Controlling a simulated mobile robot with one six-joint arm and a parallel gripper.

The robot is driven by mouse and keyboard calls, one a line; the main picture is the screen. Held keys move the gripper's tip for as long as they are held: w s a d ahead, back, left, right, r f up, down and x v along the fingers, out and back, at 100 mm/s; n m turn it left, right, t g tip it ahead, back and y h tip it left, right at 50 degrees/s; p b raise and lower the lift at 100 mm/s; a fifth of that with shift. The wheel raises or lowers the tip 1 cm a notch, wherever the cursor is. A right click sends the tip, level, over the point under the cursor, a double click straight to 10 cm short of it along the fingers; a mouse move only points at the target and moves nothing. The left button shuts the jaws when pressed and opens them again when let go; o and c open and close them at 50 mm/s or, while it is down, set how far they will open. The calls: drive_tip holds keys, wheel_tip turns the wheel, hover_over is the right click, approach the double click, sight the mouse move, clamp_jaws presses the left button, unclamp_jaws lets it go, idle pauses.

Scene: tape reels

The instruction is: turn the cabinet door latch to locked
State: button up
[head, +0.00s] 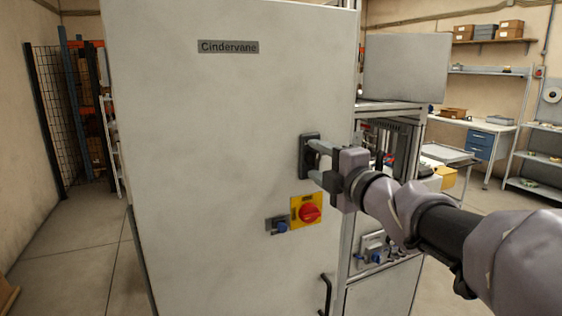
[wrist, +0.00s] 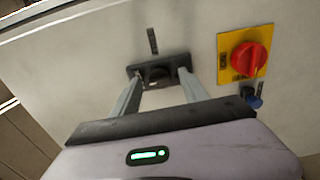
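The cabinet door (head: 230,120) is a large pale panel with a "Cindervane" label. A black latch plate (head: 306,150) is on its right part; in the wrist view the latch plate (wrist: 150,66) shows a dark rounded part between the fingertips. My gripper (head: 318,161) reaches the door at this latch. In the wrist view my gripper (wrist: 160,78) has its two grey fingers apart, one toward each end of the plate, with a gap between them. Whether the fingers touch the latch cannot be told. The latch's turned position is not clear.
Just below the latch is a red rotary switch (head: 310,213) on a yellow plate, with a small blue knob (head: 281,226) beside it. A black door handle (head: 325,294) is lower down. Shelving and a workbench (head: 480,128) stand at the back right. The floor at left is clear.

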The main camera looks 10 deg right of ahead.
drive_tip(key=p+v, duration=0.4)
drive_tip(key=v, duration=1.3)
drive_tip(key=shift+s, duration=0.2)
